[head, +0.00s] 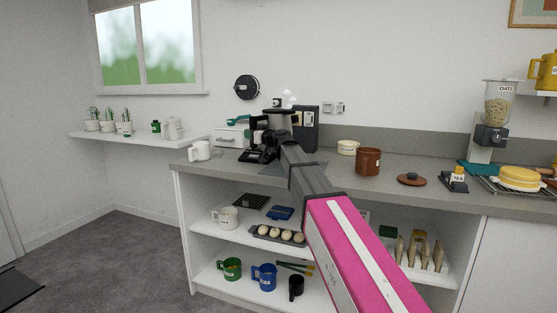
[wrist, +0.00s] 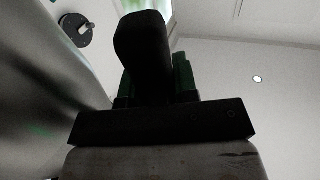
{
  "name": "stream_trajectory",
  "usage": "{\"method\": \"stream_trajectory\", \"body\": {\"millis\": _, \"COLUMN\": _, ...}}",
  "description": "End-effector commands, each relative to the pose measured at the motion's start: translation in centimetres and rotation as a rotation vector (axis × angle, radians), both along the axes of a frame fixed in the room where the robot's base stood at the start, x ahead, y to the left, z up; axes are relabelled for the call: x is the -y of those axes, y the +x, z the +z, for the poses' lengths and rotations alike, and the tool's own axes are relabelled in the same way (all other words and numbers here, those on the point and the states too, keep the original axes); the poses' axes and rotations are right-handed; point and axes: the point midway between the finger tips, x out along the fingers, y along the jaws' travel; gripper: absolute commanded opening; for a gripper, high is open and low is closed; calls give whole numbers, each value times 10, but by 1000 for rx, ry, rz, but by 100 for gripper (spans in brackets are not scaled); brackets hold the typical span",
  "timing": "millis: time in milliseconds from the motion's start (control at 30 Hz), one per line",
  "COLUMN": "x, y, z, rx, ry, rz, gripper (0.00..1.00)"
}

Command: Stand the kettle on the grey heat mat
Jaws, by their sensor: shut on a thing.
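The kettle (head: 278,117) shows in the head view as a dark grey body at the end of my arm, above the back left of the counter. My gripper (head: 268,136) is shut on it, seemingly by its black handle (wrist: 145,50), which stands large in the wrist view. The kettle's shiny grey side (wrist: 50,90) fills the left of the wrist view. A darker grey patch on the counter, seemingly the heat mat (head: 272,169), lies below and partly behind my arm. Whether the kettle touches anything below is hidden.
A white mug (head: 200,150) stands at the counter's left end. A dark coffee machine (head: 306,128) stands behind the kettle. A brown canister (head: 368,161), a cream bowl (head: 347,148) and a brown lid (head: 411,180) are to the right. Open shelves below hold mugs and eggs.

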Motion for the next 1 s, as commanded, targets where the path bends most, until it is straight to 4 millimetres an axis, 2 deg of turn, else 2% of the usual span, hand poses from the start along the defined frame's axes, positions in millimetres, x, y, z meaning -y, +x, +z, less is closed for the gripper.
{"method": "stream_trajectory", "body": {"millis": 100, "x": 24, "y": -5, "z": -13, "rx": 2, "ry": -2, "rz": -3, "gripper": 0}}
{"method": "stream_trajectory", "body": {"millis": 433, "x": 75, "y": -12, "z": -44, "rx": 2, "ry": -2, "rz": -3, "gripper": 0}}
{"method": "stream_trajectory", "body": {"millis": 600, "x": 85, "y": -13, "z": -51, "rx": 4, "ry": -2, "rz": -1, "gripper": 0}}
{"method": "stream_trajectory", "body": {"millis": 767, "x": 86, "y": -13, "z": -57, "rx": 3, "ry": -1, "rz": 0, "gripper": 0}}
{"method": "stream_trajectory", "body": {"millis": 1000, "x": 86, "y": -13, "z": -84, "rx": 1, "ry": -1, "rz": -1, "gripper": 0}}
